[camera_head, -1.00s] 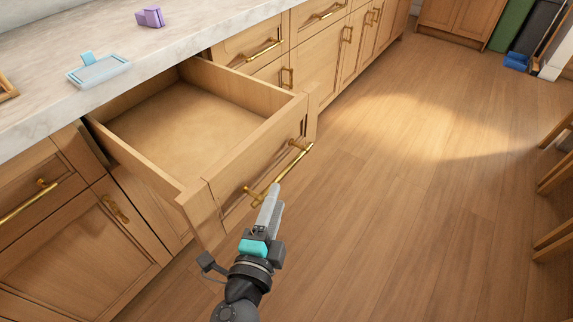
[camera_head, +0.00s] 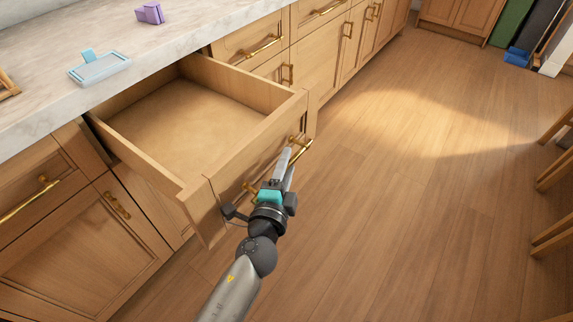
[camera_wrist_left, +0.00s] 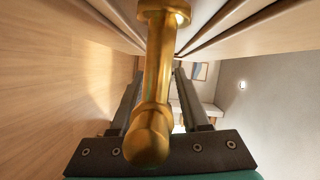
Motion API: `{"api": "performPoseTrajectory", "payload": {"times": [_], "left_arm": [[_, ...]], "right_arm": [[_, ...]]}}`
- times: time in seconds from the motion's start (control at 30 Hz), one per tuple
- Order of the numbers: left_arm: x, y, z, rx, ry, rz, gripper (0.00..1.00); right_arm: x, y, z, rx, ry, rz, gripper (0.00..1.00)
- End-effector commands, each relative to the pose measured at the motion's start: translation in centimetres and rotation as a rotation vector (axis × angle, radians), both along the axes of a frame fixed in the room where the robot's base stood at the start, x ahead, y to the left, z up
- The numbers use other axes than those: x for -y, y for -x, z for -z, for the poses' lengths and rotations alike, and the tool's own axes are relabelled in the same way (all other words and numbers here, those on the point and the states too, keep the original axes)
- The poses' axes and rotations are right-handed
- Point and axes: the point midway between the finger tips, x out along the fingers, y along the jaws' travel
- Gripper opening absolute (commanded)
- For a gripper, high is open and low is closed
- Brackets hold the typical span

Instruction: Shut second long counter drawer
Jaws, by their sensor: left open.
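The long counter drawer (camera_head: 255,150) is pulled well out, and its wooden inside is empty. A gold bar handle (camera_head: 303,153) runs along its front. My left gripper (camera_head: 286,158) is open at the drawer front, partly covering the handle. In the left wrist view the gold handle (camera_wrist_left: 158,85) is large and close, in front of the gripper's two fingers (camera_wrist_left: 158,105). I cannot tell whether the fingers touch it. My right gripper is not in view.
A marble counter (camera_head: 150,60) lies above the drawers, with a light blue tray-like item (camera_head: 98,68) and a purple block (camera_head: 150,13) on it. Other closed drawers and cabinets flank the open one. The wooden floor (camera_head: 400,200) to the right is clear. Chair parts (camera_head: 555,185) show at the right edge.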

Motion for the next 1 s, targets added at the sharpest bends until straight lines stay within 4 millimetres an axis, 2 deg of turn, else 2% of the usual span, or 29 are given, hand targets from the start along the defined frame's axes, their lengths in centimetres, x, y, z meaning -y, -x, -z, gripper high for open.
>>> {"api": "performPoseTrajectory", "payload": {"times": [0.07, 0.5, 1.0], "left_arm": [[0.01, 0.01, -0.01, 0.0, 0.0, 0.0, 0.46], [-0.01, 0.04, 0.0, 0.0, 0.0, 0.0, 0.0], [-0.01, 0.05, 0.01, 0.0, 0.0, 0.0, 0.0]], "right_arm": [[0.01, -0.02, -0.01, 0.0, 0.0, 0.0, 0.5], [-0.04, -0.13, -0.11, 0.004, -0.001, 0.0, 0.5], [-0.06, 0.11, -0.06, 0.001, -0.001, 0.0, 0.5]]}}
